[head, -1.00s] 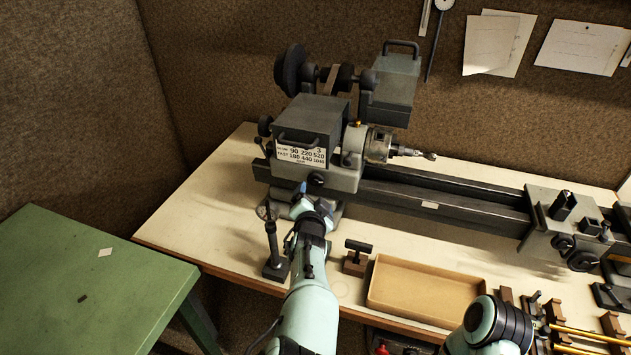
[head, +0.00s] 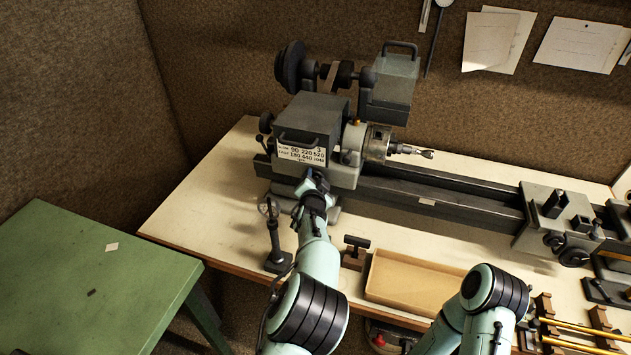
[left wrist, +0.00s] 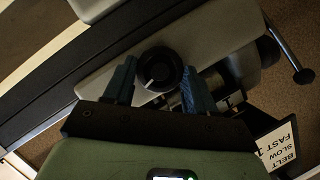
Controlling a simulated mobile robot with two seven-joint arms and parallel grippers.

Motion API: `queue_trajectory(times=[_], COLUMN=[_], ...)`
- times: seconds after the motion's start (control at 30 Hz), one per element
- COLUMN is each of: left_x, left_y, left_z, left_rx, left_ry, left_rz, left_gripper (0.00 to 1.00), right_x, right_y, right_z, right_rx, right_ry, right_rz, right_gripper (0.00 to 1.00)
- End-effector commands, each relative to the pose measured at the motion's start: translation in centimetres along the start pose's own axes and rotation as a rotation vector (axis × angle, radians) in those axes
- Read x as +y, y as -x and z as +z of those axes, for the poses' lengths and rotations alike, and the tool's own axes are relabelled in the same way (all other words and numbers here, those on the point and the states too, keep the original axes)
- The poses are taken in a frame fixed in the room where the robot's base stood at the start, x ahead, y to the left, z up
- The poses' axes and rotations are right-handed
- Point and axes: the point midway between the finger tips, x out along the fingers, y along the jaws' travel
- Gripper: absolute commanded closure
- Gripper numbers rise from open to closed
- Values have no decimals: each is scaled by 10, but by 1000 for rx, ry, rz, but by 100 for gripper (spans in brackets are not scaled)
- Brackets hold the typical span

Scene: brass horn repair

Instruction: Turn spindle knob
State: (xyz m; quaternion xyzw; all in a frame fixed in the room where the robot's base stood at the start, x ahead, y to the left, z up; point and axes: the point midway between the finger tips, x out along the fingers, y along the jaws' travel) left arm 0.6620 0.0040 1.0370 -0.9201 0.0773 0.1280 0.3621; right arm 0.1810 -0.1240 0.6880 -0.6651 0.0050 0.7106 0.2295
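The spindle knob (left wrist: 160,69) is a round black knob with a white mark on its face, on the front of the lathe's grey headstock (head: 315,123). In the head view my left gripper hides it. My left gripper (head: 309,178) is at the lower front of the headstock. In the left wrist view its blue fingertips (left wrist: 158,80) stand apart on either side of the knob, close to its rim. I cannot tell if they touch it. My right arm shows at the lower right of the head view, but its gripper is not in view.
A black stand (head: 275,240) is on the bench just left of my left forearm. A shallow cardboard tray (head: 412,285) and a small dark block (head: 355,252) lie to its right. The chuck (head: 376,143) holds a bit. A green table (head: 85,280) is at the left.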

Motion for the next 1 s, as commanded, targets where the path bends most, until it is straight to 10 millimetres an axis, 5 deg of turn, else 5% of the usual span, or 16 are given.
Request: queue_trajectory(times=[0.53,0.9,0.93,1.0], left_x=[6,2,2,2], left_y=[0,0,0,0], left_z=[3,0,0,0], left_rx=[2,0,1,1], left_ry=[-231,-259,-259,-259], left_rz=[-93,-107,-107,-107], left_gripper=[74,74,37,18], right_x=[20,20,20,20], right_y=[-29,-28,-28,-28], right_z=[28,27,27,27], right_rx=[-34,-33,-33,-33], right_ry=[-12,-12,-12,-12], right_rz=[12,12,12,12], right_gripper=[62,62,62,62])
